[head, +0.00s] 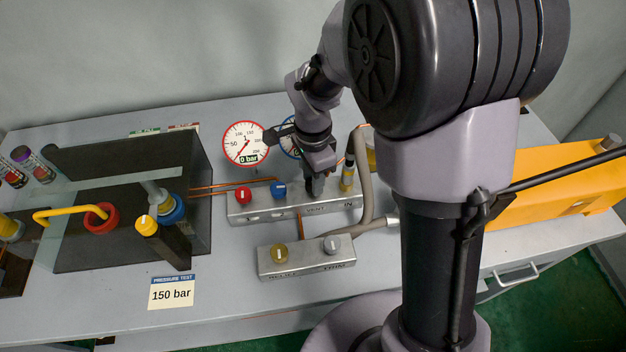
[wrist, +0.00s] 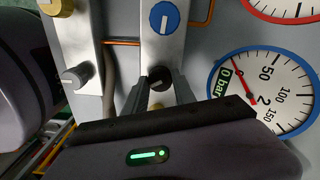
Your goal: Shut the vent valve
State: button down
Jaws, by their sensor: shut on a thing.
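A long metal valve block (head: 258,213) stands on the bench with a red knob (head: 243,196), a blue knob (head: 279,190) and a black knob (wrist: 159,74) in a row. The blue knob also shows in the wrist view (wrist: 163,17), with a white pointer line. My gripper (head: 315,188) reaches down to the block, right of the blue knob. In the wrist view my gripper (wrist: 161,92) has its fingers on both sides of the black knob, shut on it. The fingers mostly hide this knob in the head view.
A red-rimmed gauge (head: 246,143) reads 0 bar; a blue-rimmed gauge (wrist: 262,93) also reads 0 bar. A grey hose (head: 367,190) curves close right of my gripper.

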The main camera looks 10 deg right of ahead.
jog(key=m+b, duration=0.2)
jog(key=m, duration=0.3)
jog(key=shift+m, duration=0.6)
jog(key=c, duration=1)
grip_release()
notch_tip(320, 180, up, 18)
jog(key=p, duration=0.6)
jog(key=shift+f+p, duration=0.25)
jog(key=shift+p, duration=0.1)
